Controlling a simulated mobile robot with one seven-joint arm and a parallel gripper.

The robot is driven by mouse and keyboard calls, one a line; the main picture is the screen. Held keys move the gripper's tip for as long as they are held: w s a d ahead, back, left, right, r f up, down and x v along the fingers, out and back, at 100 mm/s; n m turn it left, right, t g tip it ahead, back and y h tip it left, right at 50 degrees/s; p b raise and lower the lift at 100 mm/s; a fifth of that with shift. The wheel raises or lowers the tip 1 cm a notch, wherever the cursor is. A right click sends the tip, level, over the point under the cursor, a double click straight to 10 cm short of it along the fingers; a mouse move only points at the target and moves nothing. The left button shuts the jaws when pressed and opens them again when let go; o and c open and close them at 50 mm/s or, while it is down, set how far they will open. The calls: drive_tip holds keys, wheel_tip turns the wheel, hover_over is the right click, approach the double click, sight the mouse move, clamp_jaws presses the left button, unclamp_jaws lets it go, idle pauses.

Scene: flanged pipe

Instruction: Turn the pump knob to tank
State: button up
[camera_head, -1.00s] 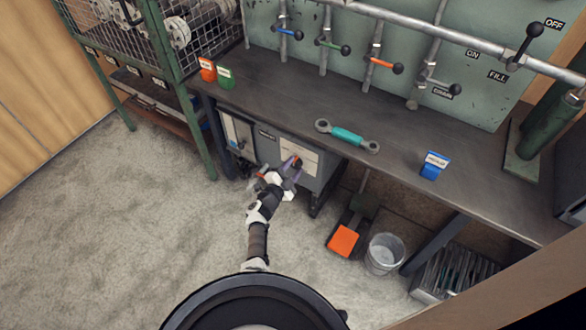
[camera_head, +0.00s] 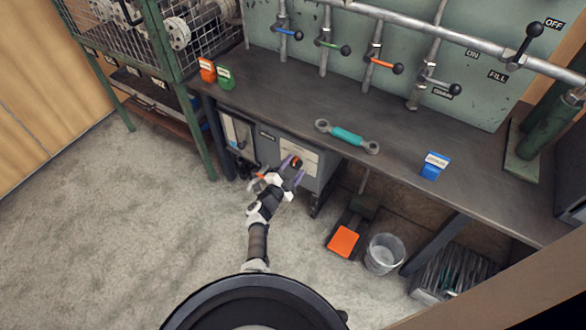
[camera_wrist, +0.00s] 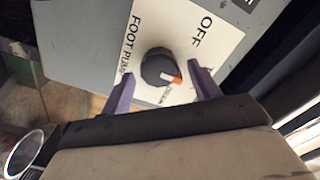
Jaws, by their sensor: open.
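The pump knob (camera_wrist: 158,68) is dark with an orange and white pointer, on a white label plate (camera_wrist: 190,25) on a grey box. The plate reads "OFF" and "FOOT PUMP"; a third label beside the pointer is partly hidden. The pointer aims down and right in the wrist view, toward that third label. My gripper (camera_wrist: 162,90) is open, its two purple fingers on either side of the knob's near part. I cannot tell whether they touch it. In the head view my gripper (camera_head: 291,168) is in front of the grey box (camera_head: 265,140) under the bench and hides the knob.
The workbench (camera_head: 300,95) overhangs the grey box. A foot pedal with an orange plate (camera_head: 343,241) and a bucket (camera_head: 384,253) stand on the floor to the right. A green wire cage shelf (camera_head: 160,60) stands at left. The floor at left is open.

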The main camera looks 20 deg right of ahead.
drive_tip(key=p+v, duration=0.4)
drive_tip(key=v, duration=0.9)
drive_tip(key=shift+s+a+p, duration=0.25)
drive_tip(key=shift+a+p, duration=0.05)
